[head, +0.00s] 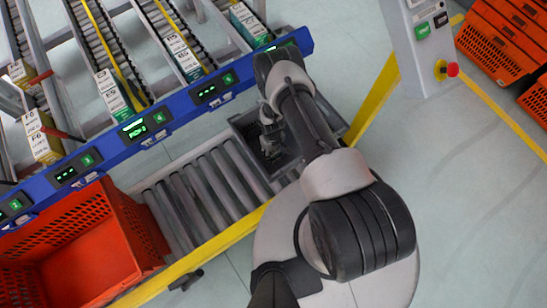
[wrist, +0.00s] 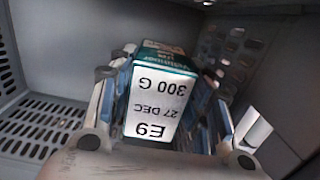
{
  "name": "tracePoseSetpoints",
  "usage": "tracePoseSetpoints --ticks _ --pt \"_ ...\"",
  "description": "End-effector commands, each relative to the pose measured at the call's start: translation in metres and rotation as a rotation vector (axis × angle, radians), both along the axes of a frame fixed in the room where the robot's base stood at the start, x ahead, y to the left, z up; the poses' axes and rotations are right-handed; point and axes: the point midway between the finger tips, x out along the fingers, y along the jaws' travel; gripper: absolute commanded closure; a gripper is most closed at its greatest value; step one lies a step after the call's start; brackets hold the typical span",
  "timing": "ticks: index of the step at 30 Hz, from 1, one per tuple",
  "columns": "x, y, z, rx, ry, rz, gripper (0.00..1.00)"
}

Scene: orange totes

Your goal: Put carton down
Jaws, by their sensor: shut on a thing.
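My gripper (head: 270,142) reaches down into a dark grey tote (head: 240,124) on the roller conveyor. In the wrist view, my gripper (wrist: 166,78) has its fingers along both sides of a carton (wrist: 157,105) and is shut on it. The carton is white with a teal end, and its label reads "E9", "27 DEC" and "300 G", upside down. Perforated grey tote walls (wrist: 272,45) surround it. I cannot tell whether the carton touches the tote floor. The carton cannot be made out in the head view, behind my gripper and arm.
An orange tote (head: 105,215) stands on the conveyor at left. Bare rollers (head: 205,195) lie between the totes. A blue rail (head: 130,130) with lit displays runs behind, below sloped lanes holding cartons (head: 115,97). A control post (head: 420,45) and orange crates (head: 500,50) stand at right.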

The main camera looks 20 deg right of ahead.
Motion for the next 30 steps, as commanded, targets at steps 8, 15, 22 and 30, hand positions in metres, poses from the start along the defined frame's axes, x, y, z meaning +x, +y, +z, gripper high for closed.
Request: tracePoseSetpoints --ticks 8,15,22,30 --pt "0.001 0.0 -0.024 0.0 -0.001 0.0 0.85" --pt "0.0 0.0 -0.057 0.0 0.0 0.001 0.85" --pt "0.001 0.0 -0.055 0.0 0.0 0.001 0.85" --pt "0.0 0.0 -0.063 0.0 0.0 0.0 0.85"
